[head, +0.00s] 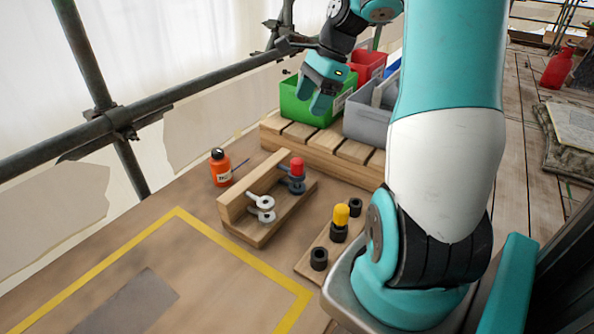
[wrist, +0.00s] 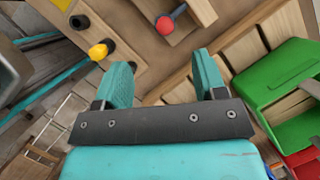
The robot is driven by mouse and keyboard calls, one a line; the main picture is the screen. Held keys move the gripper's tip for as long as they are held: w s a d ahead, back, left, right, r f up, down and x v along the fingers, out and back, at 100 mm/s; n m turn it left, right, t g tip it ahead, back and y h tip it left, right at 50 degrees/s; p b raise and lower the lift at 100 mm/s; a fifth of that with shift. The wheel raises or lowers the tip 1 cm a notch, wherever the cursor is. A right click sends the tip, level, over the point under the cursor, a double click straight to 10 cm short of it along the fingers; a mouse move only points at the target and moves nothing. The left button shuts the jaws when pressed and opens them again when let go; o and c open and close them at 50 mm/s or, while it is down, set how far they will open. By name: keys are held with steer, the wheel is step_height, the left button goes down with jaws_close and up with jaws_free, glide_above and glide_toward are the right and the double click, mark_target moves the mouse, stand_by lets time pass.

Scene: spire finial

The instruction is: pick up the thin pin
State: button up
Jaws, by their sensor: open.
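Two pins with coloured heads show, and I cannot tell which is the thin one. The red-headed pin (head: 297,166) stands in dark metal eyes on a wooden bracket (head: 236,207); its head also shows in the wrist view (wrist: 165,25). The yellow-headed pin (head: 341,215) stands in a black socket on a small wooden board (head: 306,266); its head is left of my gripper in the wrist view (wrist: 98,52). Both shafts are mostly hidden. My gripper (head: 311,101) is open and empty, raised in front of the green bin; its two fingers show apart in the wrist view (wrist: 161,62).
A green bin (head: 295,106), a grey bin (head: 358,124) and a red bin (head: 368,62) stand on a slatted pallet (head: 318,143). An orange bottle (head: 221,168) stands left of the bracket. Scaffold poles (head: 200,90) run behind.

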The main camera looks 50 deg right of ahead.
steer(key=s+d+f+m, duration=0.1)
steer(key=d+m, duration=0.2)
steer(key=d, duration=0.1)
glide_above(297, 160)
steer(key=s+d, duration=0.1)
steer(key=d, duration=0.1)
step_height(297, 160, down, 10)
steer(key=shift+d+f+b, duration=0.1)
steer(key=shift+f+b, duration=0.15)
steer(key=shift+b, duration=0.2)
steer(key=shift+x, duration=2.9)
steer(key=shift+s, duration=0.1)
steer(key=c, duration=1)
steer(key=shift+c, duration=0.2)
steer(key=shift+r, duration=0.1)
